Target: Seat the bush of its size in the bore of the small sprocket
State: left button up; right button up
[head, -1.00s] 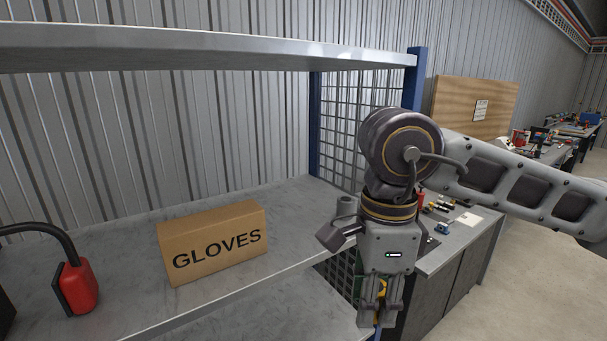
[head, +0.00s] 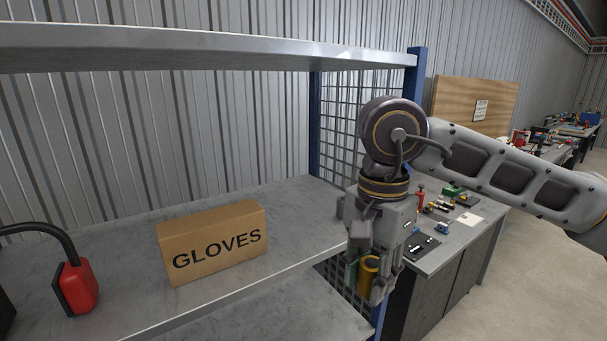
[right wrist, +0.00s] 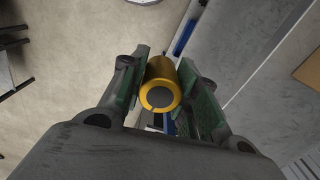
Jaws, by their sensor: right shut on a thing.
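My right gripper (head: 369,284) is shut on a brass-coloured bush (head: 368,272), in front of the shelf unit's right end. In the right wrist view the bush (right wrist: 160,88) sits between the two green-padded fingers, its round end facing the camera, with a grey centre. The bush is held clear of any surface. No sprocket can be made out in either view. My left gripper is not in view.
A grey shelf (head: 120,262) carries a cardboard GLOVES box (head: 213,243) and a red-bodied item (head: 77,288). A blue post (head: 416,75) and wire mesh stand near my right arm. A bench (head: 455,250) with small tools lies behind.

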jog(key=shift+w+d+r+n, duration=0.1)
jog(key=shift+w+n, duration=0.25)
jog(key=shift+n, duration=0.2)
jog(key=shift+w+d+r+n, duration=0.1)
jog(key=shift+w+n, duration=0.2)
jog(key=shift+n, duration=0.25)
jog(key=shift+w+d+r+n, duration=0.15)
jog(key=shift+w+n, duration=0.5)
jog(key=shift+n, duration=0.35)
jog(key=w+d+f+n, duration=0.3)
jog(key=w+d+f, duration=0.2)
jog(key=w+d, duration=0.4)
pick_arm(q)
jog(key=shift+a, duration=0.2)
pick_arm(e)
notch_tip(320, 180, down, 8)
jog(key=d, duration=0.2)
jog(key=shift+w+m, duration=0.25)
jog(key=shift+m, duration=0.05)
